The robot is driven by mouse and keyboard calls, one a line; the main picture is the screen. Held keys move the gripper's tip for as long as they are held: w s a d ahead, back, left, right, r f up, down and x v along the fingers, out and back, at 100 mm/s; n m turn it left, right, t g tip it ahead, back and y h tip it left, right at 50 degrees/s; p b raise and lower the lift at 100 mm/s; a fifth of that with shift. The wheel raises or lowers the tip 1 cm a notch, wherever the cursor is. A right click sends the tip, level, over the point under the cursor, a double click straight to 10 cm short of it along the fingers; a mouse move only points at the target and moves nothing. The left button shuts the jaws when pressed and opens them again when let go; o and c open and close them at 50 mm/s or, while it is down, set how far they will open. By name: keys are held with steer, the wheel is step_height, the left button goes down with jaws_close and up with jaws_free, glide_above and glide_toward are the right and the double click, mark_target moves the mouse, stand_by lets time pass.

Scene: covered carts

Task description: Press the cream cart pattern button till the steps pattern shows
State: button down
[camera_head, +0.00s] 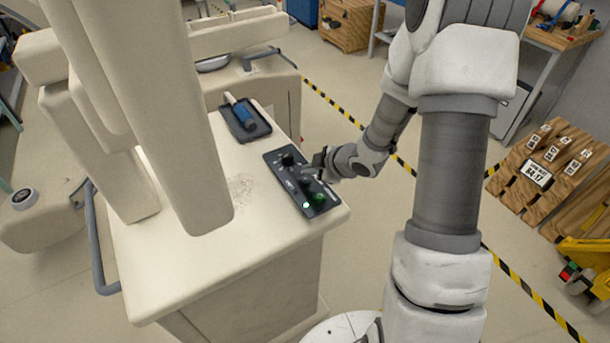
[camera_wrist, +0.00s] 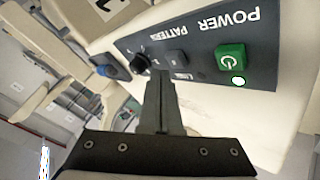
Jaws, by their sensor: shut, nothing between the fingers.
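The cream cart (camera_head: 180,265) stands at the left, with a dark control panel (camera_head: 277,163) on its top. The wrist view shows the panel (camera_wrist: 205,40) upside down, lettered POWER and PATTERN. A lit green power button (camera_wrist: 231,57) has a glowing white light (camera_wrist: 239,81) beside it. A grey pattern button (camera_wrist: 178,57) lies left of it, and a black knob (camera_wrist: 140,63) further left. My gripper (camera_wrist: 160,82) is shut and empty, its tips close to the panel between knob and pattern button; contact is unclear. A small label near the button is too small to read.
A dark tray (camera_head: 245,128) with a blue-handled tool lies behind the panel. Large cream arms of the cart rise left of the panel. Wooden racks (camera_head: 540,175) stand at the right, beyond yellow-black floor tape (camera_head: 530,290).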

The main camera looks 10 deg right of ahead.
mark_target(309, 180)
step_height(309, 180, up, 5)
steer(key=p, duration=0.4)
steer(key=shift+p, duration=0.3)
stand_by(0.7)
